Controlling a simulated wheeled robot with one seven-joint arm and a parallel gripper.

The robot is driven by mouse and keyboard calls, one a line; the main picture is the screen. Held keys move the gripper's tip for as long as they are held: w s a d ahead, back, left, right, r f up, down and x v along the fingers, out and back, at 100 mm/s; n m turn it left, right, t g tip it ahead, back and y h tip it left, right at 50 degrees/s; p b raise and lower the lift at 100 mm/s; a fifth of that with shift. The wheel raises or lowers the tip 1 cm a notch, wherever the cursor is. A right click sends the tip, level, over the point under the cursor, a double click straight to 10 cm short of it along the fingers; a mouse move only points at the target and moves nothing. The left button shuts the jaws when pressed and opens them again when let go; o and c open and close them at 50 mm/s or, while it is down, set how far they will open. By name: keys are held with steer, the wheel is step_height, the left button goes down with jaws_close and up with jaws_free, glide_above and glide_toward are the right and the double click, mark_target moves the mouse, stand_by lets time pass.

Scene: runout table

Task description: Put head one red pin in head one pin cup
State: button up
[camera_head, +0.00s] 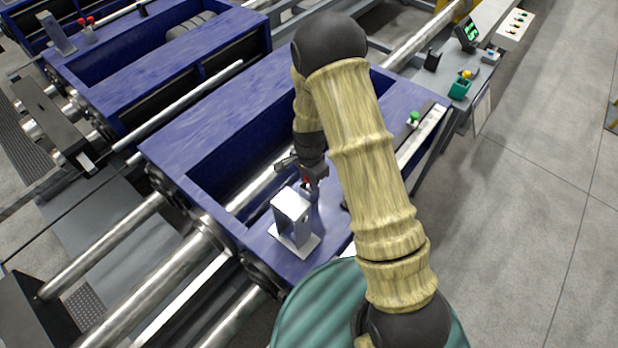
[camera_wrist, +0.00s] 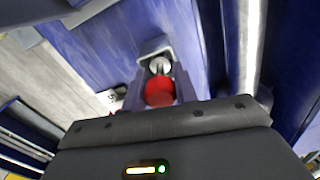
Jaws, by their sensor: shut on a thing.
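My gripper (camera_head: 313,182) is low over the blue machine housing, just behind a silver upright bracket (camera_head: 292,215). It is shut on a red pin (camera_head: 306,181). In the wrist view the red head of the pin (camera_wrist: 159,92) sits between the fingers, with a round metal part beyond it. A grey, square-edged metal piece (camera_wrist: 155,46) is around or just behind that metal part; I cannot tell whether they touch. A small teal cup (camera_head: 459,90) stands on the grey ledge at the upper right. No label shows which piece is the pin cup.
Long steel bars run past the housings. The floor at right is clear.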

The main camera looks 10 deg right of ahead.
steer(key=o, duration=1)
steer(key=shift+o, duration=0.2)
step_height(320, 180, up, 12)
steer(key=shift+r+b, duration=0.15)
steer(key=shift+b, duration=1)
steer(key=s+d+r+n+t, duration=0.1)
steer(key=s+d+r+n, duration=0.2)
steer(key=s+d+n, duration=0.2)
steer(key=s+d+r+n+t, duration=0.1)
steer(key=s+d+r+n, duration=0.3)
steer(key=s, duration=0.5)
steer(key=shift+s+d+r+n+t, duration=0.15)
steer(key=shift+d+r+n+t, duration=0.25)
steer(key=shift+n, duration=0.5)
